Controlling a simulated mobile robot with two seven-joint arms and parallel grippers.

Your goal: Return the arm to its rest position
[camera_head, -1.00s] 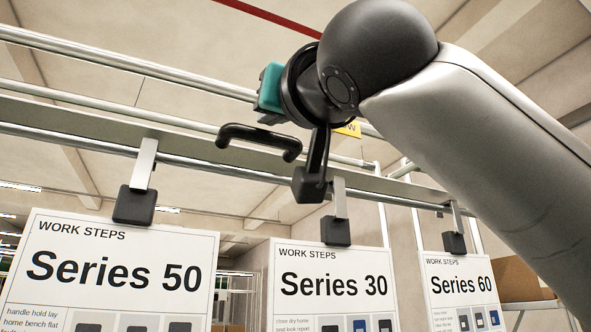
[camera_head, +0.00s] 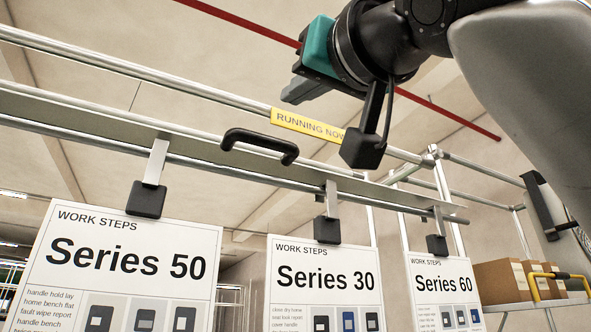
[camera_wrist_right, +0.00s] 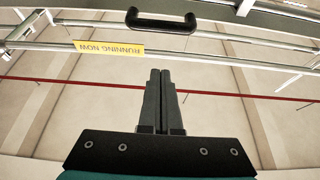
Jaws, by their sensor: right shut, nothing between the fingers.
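My right arm comes in from the upper right of the head view. Its gripper (camera_head: 303,90) is raised near the top, above and right of the black handle (camera_head: 260,145) on the rail. In the right wrist view the two fingers (camera_wrist_right: 161,75) lie together, shut and empty. The handle also shows there (camera_wrist_right: 161,20), apart from the fingertips. My left gripper is not in view.
Work-step sheets for Series 50 (camera_head: 125,262), Series 30 (camera_head: 325,285) and Series 60 (camera_head: 443,290) hang from black clips below the rail (camera_head: 90,120). A yellow "RUNNING NOW" label (camera_head: 305,124) is on the upper tube. Boxes (camera_head: 500,282) stand on a shelf at right.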

